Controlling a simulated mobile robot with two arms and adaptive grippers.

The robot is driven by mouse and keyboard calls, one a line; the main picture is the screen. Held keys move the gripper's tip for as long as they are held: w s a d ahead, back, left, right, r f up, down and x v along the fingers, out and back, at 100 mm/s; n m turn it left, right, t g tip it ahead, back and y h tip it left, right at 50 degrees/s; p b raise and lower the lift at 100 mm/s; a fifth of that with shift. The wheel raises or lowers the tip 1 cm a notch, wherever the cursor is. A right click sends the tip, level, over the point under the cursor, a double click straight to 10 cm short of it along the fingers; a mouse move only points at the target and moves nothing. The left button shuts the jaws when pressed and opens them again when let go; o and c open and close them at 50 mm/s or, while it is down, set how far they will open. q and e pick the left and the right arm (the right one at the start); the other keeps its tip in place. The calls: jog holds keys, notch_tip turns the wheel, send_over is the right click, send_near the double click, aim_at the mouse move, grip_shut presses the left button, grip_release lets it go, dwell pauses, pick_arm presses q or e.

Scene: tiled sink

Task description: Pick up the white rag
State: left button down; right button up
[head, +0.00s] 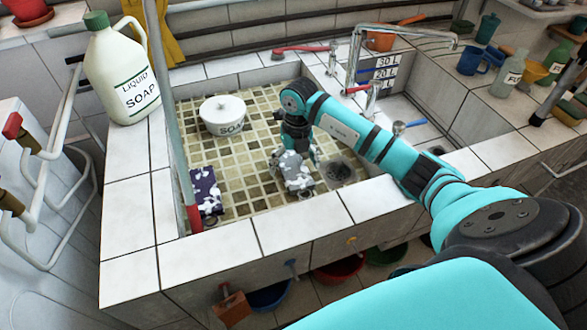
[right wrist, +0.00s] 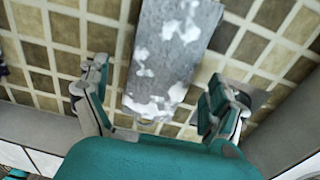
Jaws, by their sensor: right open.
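The white rag (head: 296,176), which looks grey with white suds on it, lies on the tiled floor of the left sink basin. It also shows in the right wrist view (right wrist: 178,45) as a long strip running from the top edge down between my fingers. My right gripper (head: 294,158) points down into the basin right at the rag and hides its far part in the head view. In the right wrist view my right gripper (right wrist: 158,92) is open, one finger on each side of the rag, apart from it. My left gripper is not in view.
A purple rag with white suds (head: 206,190) lies left in the basin. A drain (head: 340,172) is to the right. A large soap jug (head: 119,75) stands on the left ledge. The tiled front rim (head: 300,217) bounds the basin.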

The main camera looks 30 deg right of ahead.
jog(key=shift+f, duration=0.8)
jog(key=shift+c, duration=0.4)
jog(key=c, duration=1.2)
jog(key=shift+r, duration=0.15)
